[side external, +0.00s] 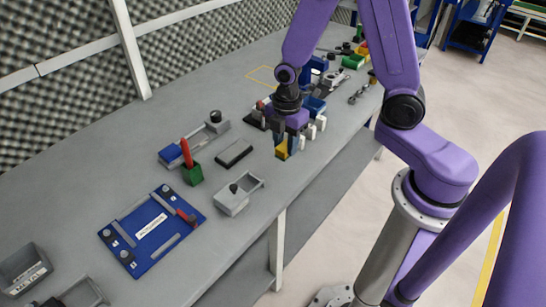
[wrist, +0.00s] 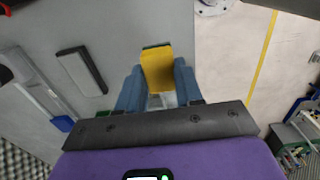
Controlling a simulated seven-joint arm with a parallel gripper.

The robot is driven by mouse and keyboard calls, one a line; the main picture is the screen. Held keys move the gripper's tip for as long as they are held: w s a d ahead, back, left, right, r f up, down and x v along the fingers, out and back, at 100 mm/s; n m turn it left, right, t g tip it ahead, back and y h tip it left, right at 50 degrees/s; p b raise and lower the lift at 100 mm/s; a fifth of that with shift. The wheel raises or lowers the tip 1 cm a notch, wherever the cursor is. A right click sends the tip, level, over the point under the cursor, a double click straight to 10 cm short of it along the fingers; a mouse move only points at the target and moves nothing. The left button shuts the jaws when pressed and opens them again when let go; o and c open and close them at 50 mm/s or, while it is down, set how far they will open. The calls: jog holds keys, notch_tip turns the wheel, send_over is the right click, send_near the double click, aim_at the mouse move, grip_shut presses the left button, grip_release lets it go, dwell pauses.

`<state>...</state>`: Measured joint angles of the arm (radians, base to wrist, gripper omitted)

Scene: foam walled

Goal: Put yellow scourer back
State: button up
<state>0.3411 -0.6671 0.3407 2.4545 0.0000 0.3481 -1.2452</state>
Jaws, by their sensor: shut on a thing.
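The yellow scourer (wrist: 157,70) is held between the two blue fingers of my gripper (wrist: 158,88) in the wrist view. It has a yellow face and a thin dark green edge at its far end. In the side external view the yellow scourer (side external: 281,149) shows under my gripper (side external: 288,145), above or at the front edge of the grey bench. I cannot tell whether it touches the bench. My gripper is shut on it. The place where it belongs cannot be made out.
A dark flat block (side external: 234,153) lies left of my gripper. White-and-blue items (side external: 311,131) crowd close on the right. Bare bench lies between the things.

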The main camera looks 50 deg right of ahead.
jog(key=w+f, duration=0.3)
jog(key=f, duration=0.1)
jog(key=shift+w+a+f, duration=0.15)
jog(key=shift+w+f, duration=0.15)
jog(key=shift+w, duration=0.05)
jog(key=shift+f, duration=1.5)
jog(key=shift+f, duration=0.2)
jog(key=o, duration=1)
jog(key=shift+r, duration=0.1)
notch_tip(320, 180, up, 12)
jog(key=shift+r, duration=0.15)
